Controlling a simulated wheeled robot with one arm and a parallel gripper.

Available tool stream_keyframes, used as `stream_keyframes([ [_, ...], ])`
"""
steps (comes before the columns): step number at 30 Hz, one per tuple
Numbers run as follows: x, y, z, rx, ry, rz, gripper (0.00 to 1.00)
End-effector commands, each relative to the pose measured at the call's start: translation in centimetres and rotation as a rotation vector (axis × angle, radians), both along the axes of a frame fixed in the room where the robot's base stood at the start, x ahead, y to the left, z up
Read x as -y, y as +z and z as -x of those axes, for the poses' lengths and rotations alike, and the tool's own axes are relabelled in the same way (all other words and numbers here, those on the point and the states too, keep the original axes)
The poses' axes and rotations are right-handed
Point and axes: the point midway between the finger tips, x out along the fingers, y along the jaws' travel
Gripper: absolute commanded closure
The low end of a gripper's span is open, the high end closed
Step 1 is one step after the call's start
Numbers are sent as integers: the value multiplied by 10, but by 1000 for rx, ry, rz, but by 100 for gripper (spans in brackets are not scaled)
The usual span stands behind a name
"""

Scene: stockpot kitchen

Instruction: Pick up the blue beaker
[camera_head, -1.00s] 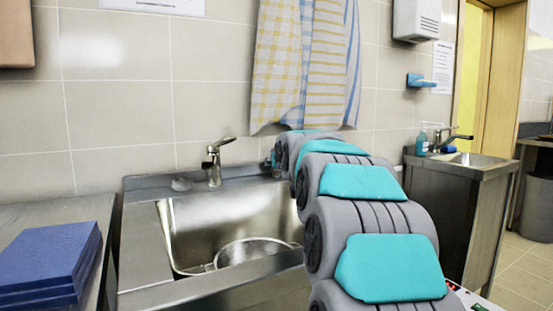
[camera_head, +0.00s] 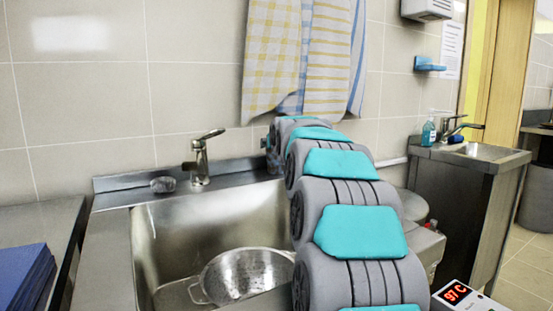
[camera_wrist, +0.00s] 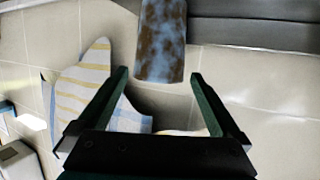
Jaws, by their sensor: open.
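A blue, brown-mottled cylinder, which looks like the blue beaker (camera_wrist: 163,40), shows at the top middle of the wrist view. The picture there appears upside down, with the beaker's end pointing down between my fingers. My gripper (camera_wrist: 159,76) is open, one dark green finger on each side of that end. A gap shows on both sides, and nothing is gripped. In the head view my arm hides the gripper, and I cannot make out the beaker there.
A steel sink (camera_head: 170,225) holds a metal colander (camera_head: 245,272). A tap (camera_head: 201,158) stands on its back ledge. Cloths (camera_head: 300,55) hang on the tiled wall. Blue folded cloths (camera_head: 22,275) lie at left. A red display (camera_head: 457,293) reads 97 C.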

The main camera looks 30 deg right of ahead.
Motion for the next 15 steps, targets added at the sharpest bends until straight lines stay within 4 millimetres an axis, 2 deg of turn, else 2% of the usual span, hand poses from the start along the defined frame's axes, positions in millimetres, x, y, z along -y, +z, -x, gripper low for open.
stream_keyframes([
  [9,15,-8,-30,-3,1,-2,0],
  [15,21,-12,-42,-2,0,-1,0],
])
